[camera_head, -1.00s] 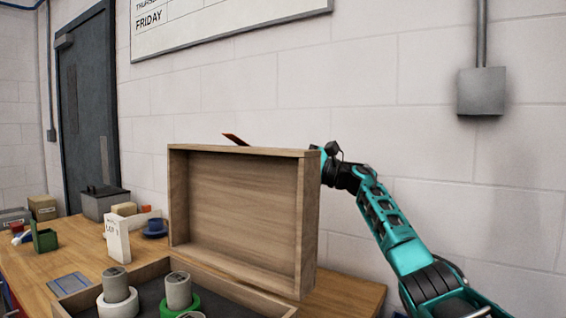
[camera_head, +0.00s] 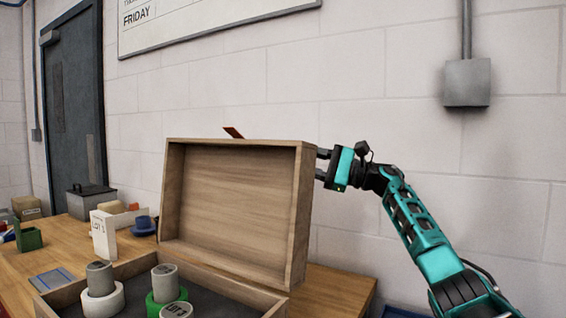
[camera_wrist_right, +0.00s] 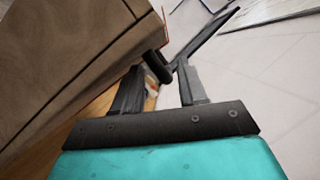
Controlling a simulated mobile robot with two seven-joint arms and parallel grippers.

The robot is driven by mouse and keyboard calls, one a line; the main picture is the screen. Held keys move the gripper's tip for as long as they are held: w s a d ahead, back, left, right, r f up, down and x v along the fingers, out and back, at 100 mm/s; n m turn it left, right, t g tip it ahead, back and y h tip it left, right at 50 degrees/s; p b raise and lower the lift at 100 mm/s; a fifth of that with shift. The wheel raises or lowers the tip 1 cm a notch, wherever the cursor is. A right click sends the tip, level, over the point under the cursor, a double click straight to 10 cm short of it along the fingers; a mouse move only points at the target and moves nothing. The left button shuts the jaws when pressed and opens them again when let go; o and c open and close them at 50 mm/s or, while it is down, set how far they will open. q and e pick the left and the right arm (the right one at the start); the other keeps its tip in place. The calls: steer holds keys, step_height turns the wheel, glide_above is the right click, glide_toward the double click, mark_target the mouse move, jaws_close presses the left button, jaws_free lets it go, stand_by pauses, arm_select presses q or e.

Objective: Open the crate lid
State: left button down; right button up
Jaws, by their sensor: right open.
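The wooden crate's lid (camera_head: 235,205) stands raised, upright and leaning slightly back, its hollow inner side facing me. The crate's open body (camera_head: 255,294) lies below it. My right gripper (camera_head: 322,164) is open at the lid's upper right edge, its fingers pointing at the lid's side. In the right wrist view, the lid (camera_wrist_right: 65,65) fills the left side, and the open fingers (camera_wrist_right: 158,85) are beside its corner with a dark bar just beyond them. I cannot tell whether a finger touches the lid. My left gripper is out of view.
Grey cylinders (camera_head: 165,280) stand on white and green rings in the crate. A wall is behind.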

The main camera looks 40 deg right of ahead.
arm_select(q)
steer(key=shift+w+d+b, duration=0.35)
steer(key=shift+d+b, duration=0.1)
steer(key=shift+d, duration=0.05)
arm_select(e)
steer(key=v, duration=0.4)
steer(key=shift+s, duration=0.15)
arm_select(q)
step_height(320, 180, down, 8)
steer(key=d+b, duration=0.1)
steer(key=b, duration=0.9)
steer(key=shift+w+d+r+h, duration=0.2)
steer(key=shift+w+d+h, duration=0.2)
arm_select(e)
steer(key=f+v, duration=0.1)
steer(key=v, duration=1.4)
steer(key=shift+a, duration=0.35)
steer(key=shift+s, duration=0.1)
